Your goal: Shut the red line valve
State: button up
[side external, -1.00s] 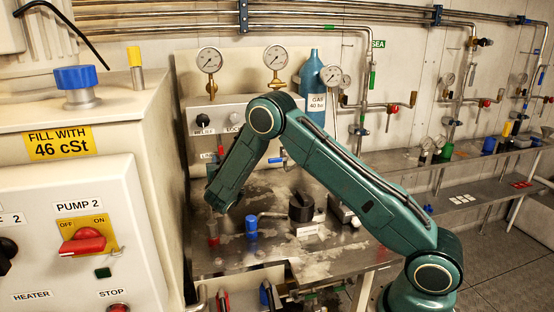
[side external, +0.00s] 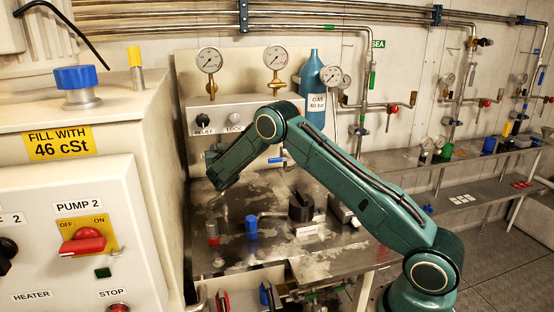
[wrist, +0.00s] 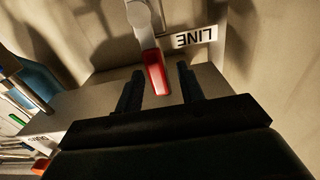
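The line valve's red handle (wrist: 154,72) shows in the wrist view, hanging from a pale metal valve body (wrist: 141,18). A white LINE label (wrist: 196,38), upside down in this view, is beside it. My gripper (wrist: 161,69) is open, with a dark finger on each side of the handle's free end in the picture. A gap shows on both sides, and I cannot tell how deep the handle sits between the fingers. In the side external view my arm's end is at the panel's lower left, and the red handle is hidden there.
A relief knob (side external: 203,121) and pressure gauges (side external: 209,60) are above on the panel. A blue-handled valve (side external: 278,159) is to the right. A red-topped item (side external: 212,230), a blue item (side external: 251,224) and a black knob (side external: 301,207) stand on the steel bench (side external: 340,262). The cream cabinet (side external: 150,130) is close on the left.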

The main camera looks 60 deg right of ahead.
grip_shut()
jog(key=shift+s+d, duration=0.15)
dwell(0.4)
jog(key=s+d+f+m, duration=0.2)
jog(key=f+m, duration=0.1)
jog(key=m, duration=0.6)
jog(key=s+d+f+m, duration=0.2)
jog(key=f+m, duration=0.1)
jog(key=m, duration=0.5)
jog(key=shift+s+d+f+m, duration=0.25)
jog(key=shift+m, duration=0.15)
grip_release()
